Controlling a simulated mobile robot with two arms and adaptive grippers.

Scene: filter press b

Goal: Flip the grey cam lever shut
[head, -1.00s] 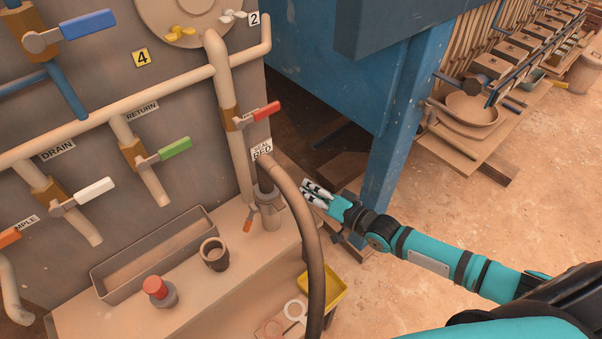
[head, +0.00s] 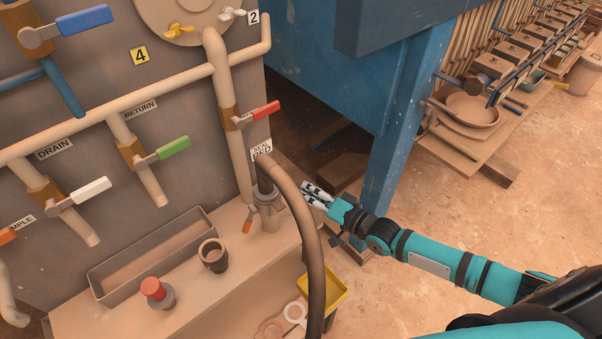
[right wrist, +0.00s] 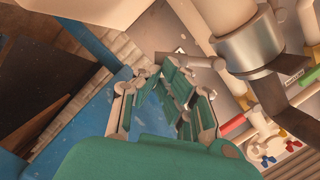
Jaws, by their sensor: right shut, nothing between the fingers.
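The hose coupling (head: 267,212) stands upright on the ledge under the "RED" tag, with the thick hose (head: 304,215) curving off its top. An orange lever (head: 247,222) hangs on its left side. My right gripper (head: 308,194) is shut and empty, just right of the hose. My left gripper is not in view.
A blue post (head: 408,120) stands behind and right of my right gripper. Valves with coloured handles line the panel. A grey trough (head: 150,255), a dark cup (head: 213,256) and a red button (head: 153,288) are on the ledge. A yellow tray (head: 325,292) lies below.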

